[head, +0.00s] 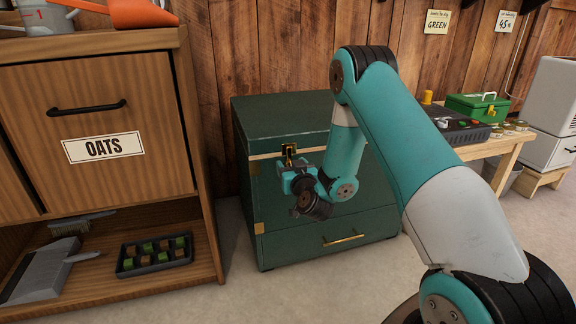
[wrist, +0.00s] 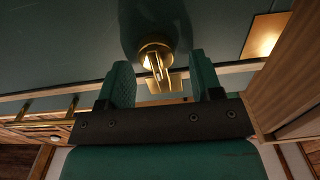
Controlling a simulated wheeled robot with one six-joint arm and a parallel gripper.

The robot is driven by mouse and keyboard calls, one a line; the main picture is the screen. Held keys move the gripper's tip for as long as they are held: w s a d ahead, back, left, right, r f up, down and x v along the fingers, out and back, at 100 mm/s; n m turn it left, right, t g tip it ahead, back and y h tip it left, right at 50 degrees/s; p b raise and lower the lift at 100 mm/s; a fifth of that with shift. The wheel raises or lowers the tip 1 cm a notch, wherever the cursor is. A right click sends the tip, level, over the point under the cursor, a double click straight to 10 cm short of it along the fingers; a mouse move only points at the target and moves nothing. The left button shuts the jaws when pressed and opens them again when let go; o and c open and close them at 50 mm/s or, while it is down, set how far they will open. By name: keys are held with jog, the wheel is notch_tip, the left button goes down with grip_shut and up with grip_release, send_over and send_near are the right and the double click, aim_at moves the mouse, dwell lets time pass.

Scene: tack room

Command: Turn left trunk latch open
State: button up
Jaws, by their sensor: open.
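The dark green trunk (head: 285,115) stands against the wooden wall, lid down, with brass fittings. Its left latch (head: 289,150) is a brass piece on the front at the lid seam, just above my gripper (head: 291,168). In the wrist view the brass latch (wrist: 157,62) shows a round base with a narrow upright tab. It lies between the two green fingers of my open gripper (wrist: 162,75), with a gap on each side. I cannot tell whether the fingers touch it. My forearm hides the trunk's right front, and no right latch shows in the head view.
A wooden cabinet with an OATS drawer (head: 104,147) stands close on the left. Its lower shelf holds a dark tray (head: 155,256) and a grey dustpan (head: 45,270). A bench (head: 492,153) with a green box (head: 478,107) is at right. Floor before the trunk is clear.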

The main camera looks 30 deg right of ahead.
jog(key=shift+d, duration=0.1)
jog(key=c, duration=0.9)
jog(key=shift+o, duration=0.2)
jog(key=shift+m, duration=0.3)
jog(key=shift+s+d+f+m+b, duration=0.15)
jog(key=shift+m+b, duration=0.65)
jog(key=shift+m, duration=2.1)
jog(key=shift+d+f+m+b, duration=0.25)
jog(key=shift+m+b, duration=0.5)
jog(key=shift+m, duration=2.15)
jog(key=shift+s+d+f+m+b, duration=0.15)
jog(key=shift+m+b, duration=0.65)
jog(key=shift+m, duration=2.1)
